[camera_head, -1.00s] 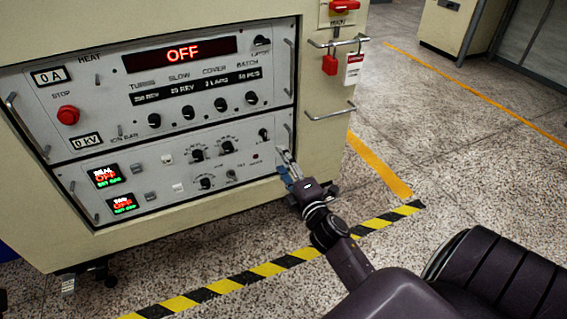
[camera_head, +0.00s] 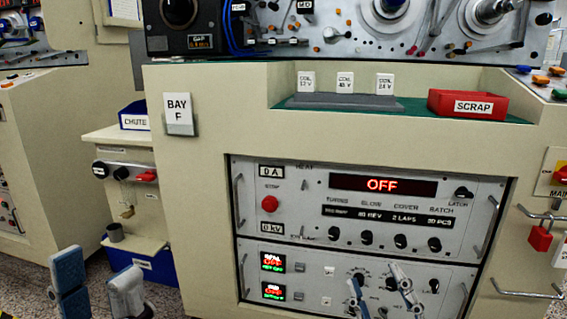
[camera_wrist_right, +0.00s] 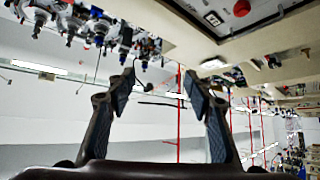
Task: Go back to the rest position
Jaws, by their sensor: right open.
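My left gripper (camera_head: 98,284) is at the lower left of the head view, its two fingers apart with nothing between them. My right gripper (camera_head: 380,288) is at the bottom of the head view, in front of the lower control panel (camera_head: 335,272). In the right wrist view my right gripper (camera_wrist_right: 160,95) has its fingers wide apart and empty. Whether its fingers touch the panel cannot be told from the head view.
The cream cabinet (camera_head: 210,220) fills the middle. A red SCRAP tray (camera_head: 440,103) and white coil labels sit on its ledge. A side shelf (camera_head: 118,135) with a blue CHUTE bin (camera_head: 135,108) is at the left. A red padlock (camera_head: 540,238) hangs at the right.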

